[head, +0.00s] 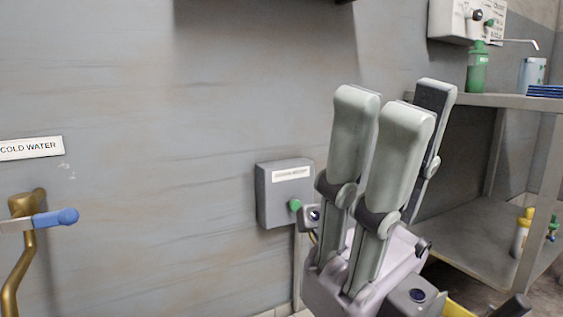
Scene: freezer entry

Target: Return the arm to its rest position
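My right gripper (405,106) stands in the right half of the head view with its grey-green fingers pointing up. Two fingers are side by side in front. A third finger, with a dark pad, stands apart behind them to the right. The fingers are straight and roughly parallel, so it looks open, and I see nothing held between them. The front fingers hide part of the gap. My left gripper is not in view.
A grey wall box (284,194) with a green button is left of the gripper. A metal shelf (500,101) bearing a green bottle (478,72) and a canister (531,74) stands at right. A brass tap with blue handle (56,217) is at left.

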